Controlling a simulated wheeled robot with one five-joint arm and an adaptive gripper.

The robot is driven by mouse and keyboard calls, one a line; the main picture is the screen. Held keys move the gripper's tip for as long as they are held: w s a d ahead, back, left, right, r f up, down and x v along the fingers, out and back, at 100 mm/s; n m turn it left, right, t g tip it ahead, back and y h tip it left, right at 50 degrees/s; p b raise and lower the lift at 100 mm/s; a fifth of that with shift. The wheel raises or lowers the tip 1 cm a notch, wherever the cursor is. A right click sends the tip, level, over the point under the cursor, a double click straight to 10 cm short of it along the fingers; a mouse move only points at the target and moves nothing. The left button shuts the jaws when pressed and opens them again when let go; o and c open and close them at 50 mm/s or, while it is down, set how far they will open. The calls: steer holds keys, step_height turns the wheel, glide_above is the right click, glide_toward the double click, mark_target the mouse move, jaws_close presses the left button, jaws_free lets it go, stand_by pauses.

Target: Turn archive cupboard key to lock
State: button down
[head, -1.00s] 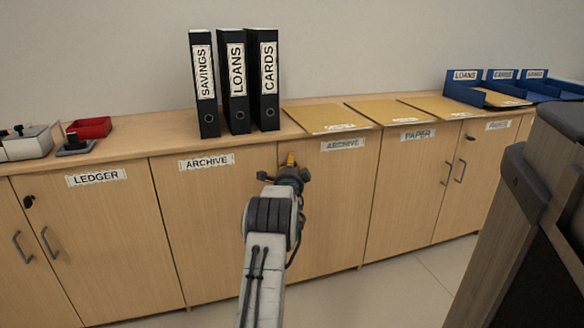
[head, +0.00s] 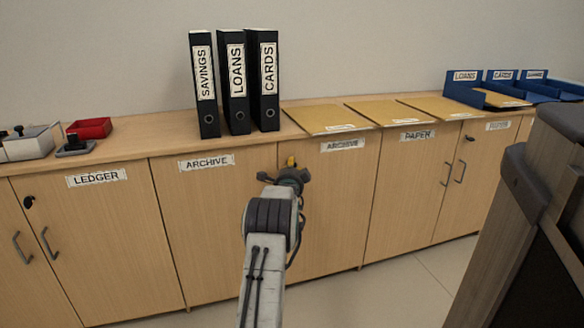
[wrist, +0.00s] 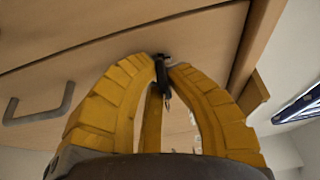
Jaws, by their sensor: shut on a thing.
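The archive cupboard has two light wood doors with ARCHIVE labels, a left door (head: 215,240) and a right door (head: 335,215). My gripper (head: 290,162) is at the upper part of the right door, near the seam between the doors. In the wrist view, the yellow fingers of my gripper (wrist: 161,62) close around a small black key (wrist: 162,76) at the cupboard front. The head view hides the key behind my wrist. The lock face and the key's exact angle are hard to make out.
Black binders (head: 236,85) and tan folders (head: 330,118) lie or stand on the counter above. A ledger cupboard (head: 105,240) is at left, a paper cupboard (head: 405,200) at right. A dark-panelled wooden piece (head: 530,240) stands close at right front. Floor is clear between.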

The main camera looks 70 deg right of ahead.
steer(key=shift+n+h, duration=0.6)
steer(key=shift+n, duration=0.8)
steer(key=c, duration=1.2)
jaws_free()
steer(key=shift+v, duration=5.95)
steer(key=shift+s, duration=0.1)
